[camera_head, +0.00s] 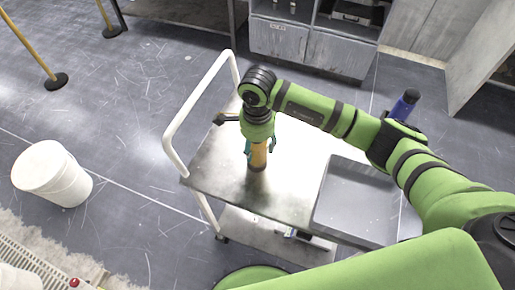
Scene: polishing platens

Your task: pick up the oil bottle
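An amber-orange bottle (259,156), which I take to be the oil bottle, stands upright on the metal top of a cart (218,172). My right gripper (260,146) reaches down over it from above, with a finger on each side of the bottle. The bottle's upper part is hidden by the gripper. I cannot tell whether the fingers touch the bottle or stand a little apart from it. My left gripper is not in view.
A grey tray (350,215) lies at the cart's right end. The cart's white handle (187,115) rises at its left. A small dark item (222,118) lies near the back edge. A blue object (404,104) stands behind my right arm. A white bucket (50,175) is on the floor.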

